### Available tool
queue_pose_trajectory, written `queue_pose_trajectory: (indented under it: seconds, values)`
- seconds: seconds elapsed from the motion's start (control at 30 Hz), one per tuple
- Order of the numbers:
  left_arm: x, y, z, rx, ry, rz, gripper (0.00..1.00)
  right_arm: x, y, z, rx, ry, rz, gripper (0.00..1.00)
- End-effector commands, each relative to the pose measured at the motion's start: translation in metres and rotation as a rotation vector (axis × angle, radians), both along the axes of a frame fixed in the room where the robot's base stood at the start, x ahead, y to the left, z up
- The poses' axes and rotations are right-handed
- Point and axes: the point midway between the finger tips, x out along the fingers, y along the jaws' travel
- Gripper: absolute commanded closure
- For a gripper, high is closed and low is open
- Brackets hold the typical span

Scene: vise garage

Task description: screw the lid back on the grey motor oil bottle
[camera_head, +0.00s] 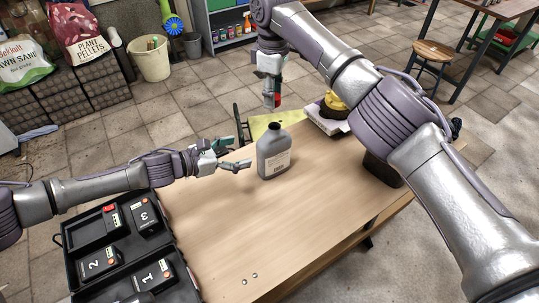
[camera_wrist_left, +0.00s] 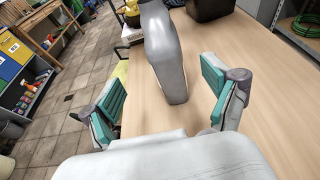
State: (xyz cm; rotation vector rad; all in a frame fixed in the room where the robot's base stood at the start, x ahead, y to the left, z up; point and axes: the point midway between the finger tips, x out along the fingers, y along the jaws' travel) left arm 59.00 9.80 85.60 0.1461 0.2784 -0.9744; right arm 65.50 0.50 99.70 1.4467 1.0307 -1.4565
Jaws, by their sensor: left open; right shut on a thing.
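The grey motor oil bottle (camera_head: 273,155) stands upright on the wooden workbench (camera_head: 225,215), its neck open at the top. My left gripper (camera_head: 234,157) is open just left of the bottle, its fingers pointing toward it. In the left wrist view the bottle (camera_wrist_left: 166,52) stands ahead, between and beyond the open fingers of my left gripper (camera_wrist_left: 168,98). My right gripper (camera_head: 271,101) points down above the bottle's neck, clearly apart from it. It is shut on a small, mostly hidden thing with red showing, apparently the lid (camera_head: 277,98).
A black case (camera_head: 120,275) with numbered batteries lies at the bench's left. A yellow-topped item (camera_head: 335,101) sits on a white box at the far edge. A dark block (camera_head: 382,172) stands at the right, partly behind my right arm.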

Motion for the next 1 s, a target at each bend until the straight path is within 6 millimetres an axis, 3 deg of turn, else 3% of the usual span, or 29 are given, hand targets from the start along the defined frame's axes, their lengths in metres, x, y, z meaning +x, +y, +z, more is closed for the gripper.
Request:
queue_pose_trajectory:
  seconds: [0.3,0.47,1.0]
  values:
    - [0.000,-0.001,0.001,-0.002,0.000,-0.001,0.13,0.000,0.000,0.001,0.000,0.001,0.000,0.71]
    - [0.007,-0.012,-0.002,-0.004,0.002,-0.001,0.13,0.000,0.000,0.001,0.000,0.001,0.000,0.71]
    - [0.056,-0.086,-0.030,-0.002,0.003,-0.002,0.13,0.000,0.000,0.001,0.000,0.001,-0.001,0.71]
